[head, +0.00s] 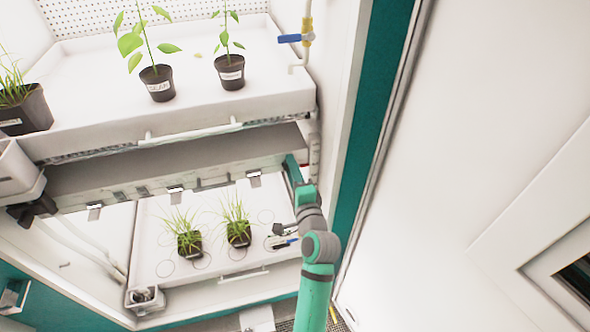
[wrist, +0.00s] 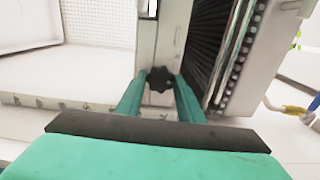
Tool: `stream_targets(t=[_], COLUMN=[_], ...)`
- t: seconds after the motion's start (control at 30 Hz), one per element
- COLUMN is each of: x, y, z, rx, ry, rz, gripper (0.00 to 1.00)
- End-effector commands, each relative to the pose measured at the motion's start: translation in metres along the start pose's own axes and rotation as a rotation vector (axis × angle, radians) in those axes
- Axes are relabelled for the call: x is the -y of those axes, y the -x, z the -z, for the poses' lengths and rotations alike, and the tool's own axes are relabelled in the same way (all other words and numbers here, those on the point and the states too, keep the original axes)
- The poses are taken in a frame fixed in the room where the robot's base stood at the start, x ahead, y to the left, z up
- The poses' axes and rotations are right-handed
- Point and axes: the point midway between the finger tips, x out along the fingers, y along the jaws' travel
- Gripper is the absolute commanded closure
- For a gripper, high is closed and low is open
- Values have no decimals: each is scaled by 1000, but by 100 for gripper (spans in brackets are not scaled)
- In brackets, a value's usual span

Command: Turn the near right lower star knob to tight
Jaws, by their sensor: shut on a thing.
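In the wrist view, a small black star knob (wrist: 159,79) sits on a pale upright post between the two green fingers of my gripper (wrist: 160,88). The fingers are closed on the knob from both sides. The knob's turn position cannot be read. In the head view, my green arm reaches up to the right end of the upper shelf, and the fingertips and this knob are hidden behind the arm and shelf edge.
The upper tray (head: 230,115) holds potted plants, including a labelled pot (head: 157,84). The lower tray (head: 160,225) holds two grass pots, one (head: 238,233) close to my arm. A blue-handled valve (head: 296,38) is on the right wall. A black ribbed panel (wrist: 207,50) stands right of the knob.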

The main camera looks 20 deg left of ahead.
Motion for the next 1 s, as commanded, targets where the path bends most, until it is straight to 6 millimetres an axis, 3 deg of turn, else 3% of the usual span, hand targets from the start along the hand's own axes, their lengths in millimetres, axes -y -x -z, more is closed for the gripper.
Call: stream_targets(t=[0.03,0.17,0.2,0.27,0.3,0.67,1.0], x=[1,1,1,0,0,0,-1], y=[2,2,2,2,1,6,62], z=[8,8,8,7,6,2,5], rx=[-16,-16,-16,-14,-12,-5,-10], ry=[2,3,3,2,2,2,1], rz=[2,2,2,2,2,0,-1], gripper=[88,88,64,49,47,47,47])
